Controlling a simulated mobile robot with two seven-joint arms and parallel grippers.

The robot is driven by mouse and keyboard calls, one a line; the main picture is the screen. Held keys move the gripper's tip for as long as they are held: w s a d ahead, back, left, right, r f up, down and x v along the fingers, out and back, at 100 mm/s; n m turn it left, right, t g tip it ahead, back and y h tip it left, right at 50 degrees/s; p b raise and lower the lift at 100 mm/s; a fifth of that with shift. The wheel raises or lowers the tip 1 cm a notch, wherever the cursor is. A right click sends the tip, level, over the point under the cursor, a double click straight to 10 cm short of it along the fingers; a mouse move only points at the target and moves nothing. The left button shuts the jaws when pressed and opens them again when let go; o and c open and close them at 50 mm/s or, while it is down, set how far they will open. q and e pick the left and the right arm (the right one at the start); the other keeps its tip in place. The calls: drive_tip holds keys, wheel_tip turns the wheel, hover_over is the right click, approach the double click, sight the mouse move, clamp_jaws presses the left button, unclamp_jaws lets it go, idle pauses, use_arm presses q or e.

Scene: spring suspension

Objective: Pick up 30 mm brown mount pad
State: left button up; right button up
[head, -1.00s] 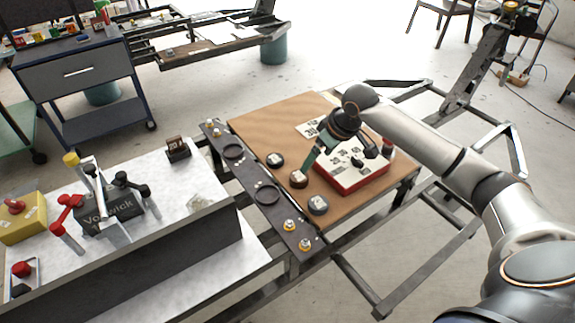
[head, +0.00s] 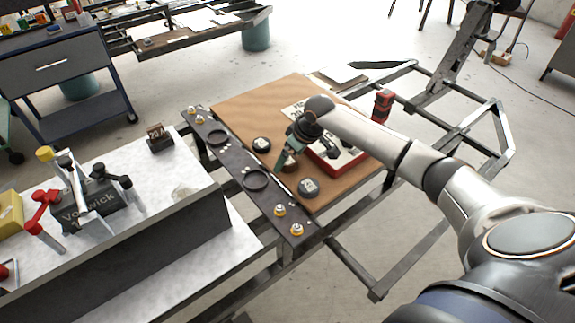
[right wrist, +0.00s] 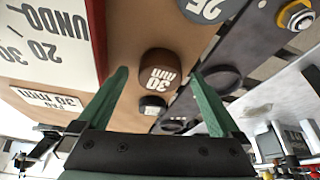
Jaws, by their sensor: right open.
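The brown 30 mm mount pad (right wrist: 158,72) shows in the right wrist view as a round brown disc with white lettering. It lies on the brown board, between the two fingers in that picture. My right gripper (right wrist: 160,78) is open, its green fingers either side of the pad and apart from it. In the head view the right gripper (head: 283,164) covers much of the brown pad (head: 291,167). Whether the fingertips reach down around the pad is unclear. My left gripper is not in view.
A grey pad (head: 308,187) marked 25 and a dark pad (head: 262,144) lie close by on the board (head: 243,104). A red-edged white tray (head: 350,167) sits just right of the gripper. A dark bar (head: 270,206) with rings and brass fittings runs along the left.

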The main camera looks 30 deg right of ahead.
drive_tip(key=shift+w+f, duration=0.2)
drive_tip(key=shift+f, duration=0.25)
drive_tip(key=c, duration=1.5)
drive_tip(key=shift+o, duration=0.2)
drive_tip(key=shift+r, duration=0.1)
